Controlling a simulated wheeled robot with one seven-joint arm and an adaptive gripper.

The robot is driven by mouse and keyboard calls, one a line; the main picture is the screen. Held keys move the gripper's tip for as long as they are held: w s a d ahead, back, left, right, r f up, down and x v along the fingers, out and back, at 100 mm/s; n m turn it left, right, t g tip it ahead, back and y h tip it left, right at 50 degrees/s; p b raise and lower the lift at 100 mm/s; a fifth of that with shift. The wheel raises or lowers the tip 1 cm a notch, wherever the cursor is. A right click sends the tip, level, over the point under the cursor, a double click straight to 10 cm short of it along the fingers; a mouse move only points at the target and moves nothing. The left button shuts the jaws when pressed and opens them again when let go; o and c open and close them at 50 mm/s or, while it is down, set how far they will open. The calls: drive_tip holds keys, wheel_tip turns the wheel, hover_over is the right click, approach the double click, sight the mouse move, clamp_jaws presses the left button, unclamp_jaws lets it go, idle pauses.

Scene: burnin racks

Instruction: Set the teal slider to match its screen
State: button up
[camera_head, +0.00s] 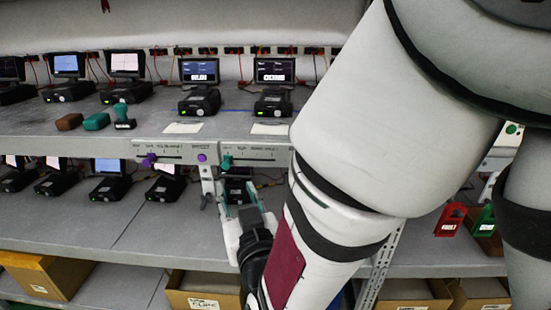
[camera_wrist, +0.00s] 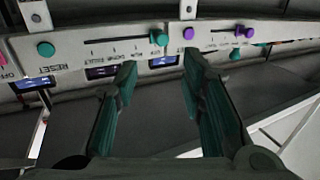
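The teal slider knob (camera_head: 226,162) is at the left end of its track on the shelf-edge panel (camera_head: 262,154). In the wrist view, which appears turned over, the teal slider knob (camera_wrist: 159,38) is at the right end of its slot. The screen (camera_head: 273,70) above that panel is dark with a bright word block too small to read. My gripper (camera_head: 238,186) is below the panel in the head view. In the wrist view my gripper (camera_wrist: 160,68) is open and empty, its two dark teal fingers spread beneath the knob, apart from it.
A purple slider knob (camera_head: 150,159) and purple button (camera_head: 202,157) sit left of the teal slider. A teal button (camera_wrist: 46,49) is beside RESET. Small stamps (camera_head: 123,115) stand on the upper shelf.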

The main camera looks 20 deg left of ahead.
sight(227, 166)
drive_tip(key=shift+a+f+b, duration=0.1)
drive_tip(key=shift+f+b, duration=0.1)
drive_tip(key=shift+b, duration=1)
drive_tip(key=x, duration=1.1)
drive_tip(key=shift+r, duration=0.1)
drive_tip(key=shift+c, duration=0.6)
clamp_jaws()
